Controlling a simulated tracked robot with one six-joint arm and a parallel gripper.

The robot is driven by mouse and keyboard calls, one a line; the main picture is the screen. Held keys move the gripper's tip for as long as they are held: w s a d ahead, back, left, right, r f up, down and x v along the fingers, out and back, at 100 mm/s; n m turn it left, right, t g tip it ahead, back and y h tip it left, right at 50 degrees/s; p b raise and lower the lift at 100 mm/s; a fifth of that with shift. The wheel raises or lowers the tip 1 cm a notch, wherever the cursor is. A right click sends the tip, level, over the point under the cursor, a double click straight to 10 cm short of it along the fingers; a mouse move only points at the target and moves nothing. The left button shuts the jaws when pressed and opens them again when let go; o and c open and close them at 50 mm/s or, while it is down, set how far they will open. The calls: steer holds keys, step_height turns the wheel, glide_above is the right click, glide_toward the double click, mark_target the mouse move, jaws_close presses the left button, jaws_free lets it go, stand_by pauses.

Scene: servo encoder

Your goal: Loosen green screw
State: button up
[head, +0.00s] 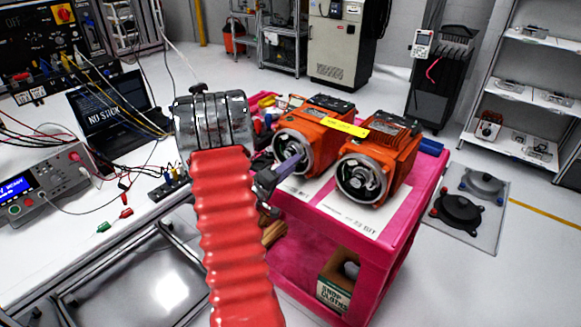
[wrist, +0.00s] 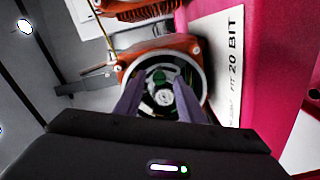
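The green screw (wrist: 158,76) is a small green spot inside the round opening of an orange servo motor (wrist: 118,62) in the wrist view. It sits just above the pale hub (wrist: 164,97). I cannot make out the screw in the head view. My gripper (wrist: 157,92) has two purple-grey fingers, spread apart on either side of the hub, with nothing between them. In the head view, my gripper (head: 296,160) points at the silver ring of the left orange motor (head: 318,120). I cannot tell whether the fingertips touch anything.
A second orange motor (head: 398,142) stands close to the right on the pink cart (head: 408,215). A white sheet marked "20 BIT" (wrist: 218,60) lies beside the faced motor. A workbench (head: 130,215) with cables and a power supply (head: 45,182) stands on the left.

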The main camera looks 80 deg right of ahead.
steer(key=v, duration=1.3)
steer(key=shift+w+a, duration=0.15)
steer(key=shift+a, duration=0.2)
